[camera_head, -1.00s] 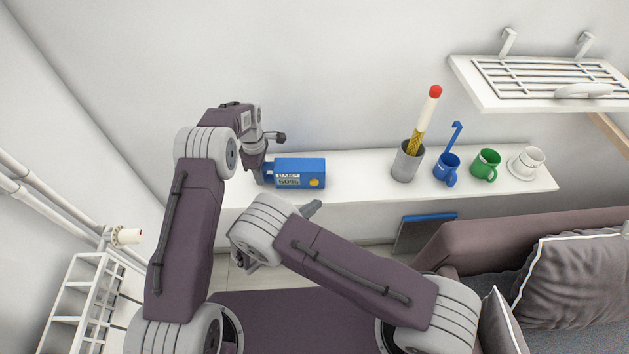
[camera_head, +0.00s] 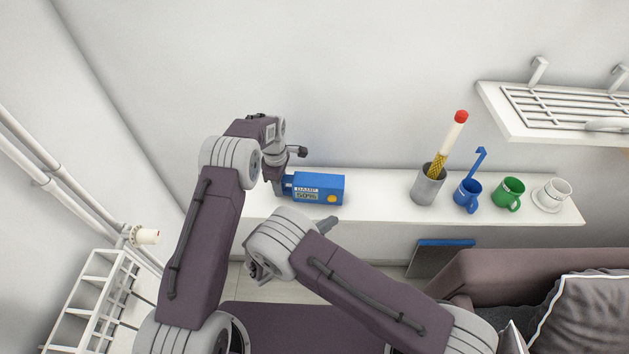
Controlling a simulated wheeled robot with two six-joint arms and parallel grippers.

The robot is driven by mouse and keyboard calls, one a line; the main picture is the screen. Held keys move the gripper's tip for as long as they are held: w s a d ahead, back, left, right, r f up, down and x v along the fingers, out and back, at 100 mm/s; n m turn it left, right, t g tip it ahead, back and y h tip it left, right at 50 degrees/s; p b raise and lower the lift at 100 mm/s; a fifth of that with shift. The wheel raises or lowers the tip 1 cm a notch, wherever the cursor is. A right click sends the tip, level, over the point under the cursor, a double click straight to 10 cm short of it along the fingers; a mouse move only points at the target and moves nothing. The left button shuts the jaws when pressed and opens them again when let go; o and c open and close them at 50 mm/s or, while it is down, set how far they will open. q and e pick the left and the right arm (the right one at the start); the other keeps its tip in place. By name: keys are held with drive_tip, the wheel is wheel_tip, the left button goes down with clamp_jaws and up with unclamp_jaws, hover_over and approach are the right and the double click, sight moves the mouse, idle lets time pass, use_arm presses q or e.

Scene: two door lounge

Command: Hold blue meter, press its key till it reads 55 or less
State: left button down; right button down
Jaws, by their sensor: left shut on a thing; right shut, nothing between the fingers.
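The blue meter (camera_head: 325,183) lies on the white shelf with its front towards me. It has a small display (camera_head: 305,195) marked DAMP with a percent figure too small to read surely, and a round orange-yellow key (camera_head: 332,199) at the front right. My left gripper (camera_head: 284,186) is shut on the meter's left end; the fingers are partly hidden by the wrist. My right gripper (camera_head: 328,225) is shut and empty, just in front of the shelf and below the key, apart from the meter.
The white shelf (camera_head: 385,195) is clear right of the meter up to a grey cup (camera_head: 428,188) holding a red-tipped stick. Further right stand a blue mug (camera_head: 467,196), a green mug (camera_head: 508,195) and a white cup (camera_head: 553,193). A white rack (camera_head: 560,110) hangs above; a sofa (camera_head: 540,270) is front right.

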use_arm(q)
drive_tip(key=c, duration=1)
unclamp_jaws()
wheel_tip(320, 180, up, 12)
drive_tip(key=shift+f, duration=0.1)
